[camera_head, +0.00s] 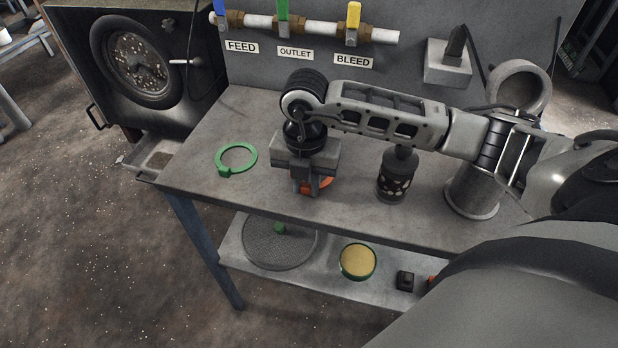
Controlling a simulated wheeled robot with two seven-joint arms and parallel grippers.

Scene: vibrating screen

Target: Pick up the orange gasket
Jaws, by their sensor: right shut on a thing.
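The orange gasket (325,182) is at the middle of the grey bench top, mostly hidden behind my right gripper. Only part of its ring and its orange tab show. My right gripper (305,190) points down over it and is shut on it at the tab. I cannot tell whether the gasket is touching the bench or slightly above it. My left gripper is not in view.
A green gasket (237,158) lies left on the bench (215,115). A dark canister (395,176) and a grey cylinder (473,194) stand to the right. Labelled valves (353,15) line the back panel. A lower shelf (325,275) holds a round screen and a yellow-filled dish (358,261).

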